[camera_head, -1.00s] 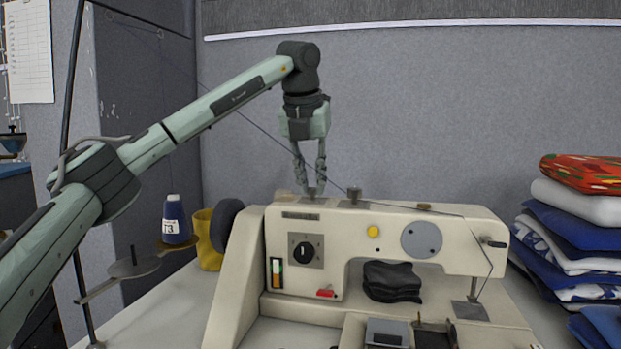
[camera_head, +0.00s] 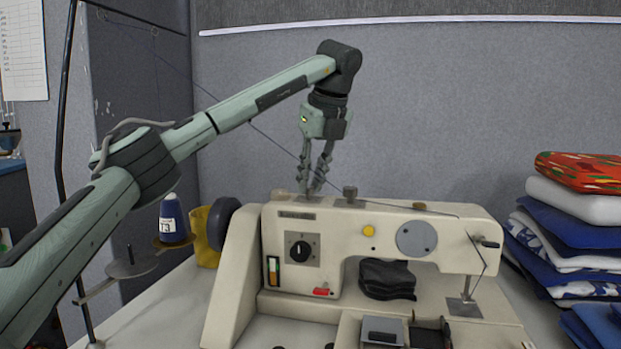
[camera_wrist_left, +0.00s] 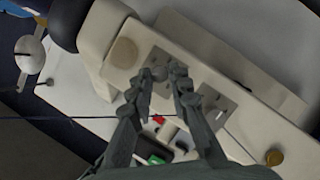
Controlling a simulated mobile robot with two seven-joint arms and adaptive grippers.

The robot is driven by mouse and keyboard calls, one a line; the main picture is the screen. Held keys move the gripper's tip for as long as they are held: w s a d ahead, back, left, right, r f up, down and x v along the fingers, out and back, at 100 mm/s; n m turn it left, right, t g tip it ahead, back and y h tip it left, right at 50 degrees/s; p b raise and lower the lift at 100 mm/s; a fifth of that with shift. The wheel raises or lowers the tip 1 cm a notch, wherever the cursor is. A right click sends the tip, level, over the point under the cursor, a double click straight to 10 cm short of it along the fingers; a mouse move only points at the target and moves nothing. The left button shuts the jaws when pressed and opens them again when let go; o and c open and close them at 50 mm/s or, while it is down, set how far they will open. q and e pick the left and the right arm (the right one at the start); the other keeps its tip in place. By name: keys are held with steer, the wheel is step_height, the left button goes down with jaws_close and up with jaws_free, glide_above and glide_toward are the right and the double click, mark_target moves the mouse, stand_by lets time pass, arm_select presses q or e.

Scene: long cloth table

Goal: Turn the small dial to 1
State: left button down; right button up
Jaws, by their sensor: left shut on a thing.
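A cream sewing machine (camera_head: 375,221) stands on the table. On its top left is a flat grey plate, which shows in the left wrist view (camera_wrist_left: 176,92), with a small grey dial (camera_wrist_left: 159,73) on it. My left gripper (camera_head: 310,192) points down at this plate, its fingers shut on the small dial; its tips also show in the left wrist view (camera_wrist_left: 167,73). The fingers cover much of the dial, and I cannot read its marks. A larger black dial (camera_head: 300,251) sits on the machine's front. My right gripper is not in view.
A beige round knob (camera_wrist_left: 123,52) is close beside the plate, and a metal post (camera_head: 350,193) stands to the right. A thread runs past my gripper. A blue spool (camera_head: 173,220) stands left; folded cloths (camera_head: 573,188) are stacked right.

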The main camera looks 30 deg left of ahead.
arm_select(q)
steer(key=shift+n, duration=0.3)
steer(key=c, duration=1.4)
jaws_free()
steer(key=v, duration=1.2)
steer(key=shift+w, duration=0.1)
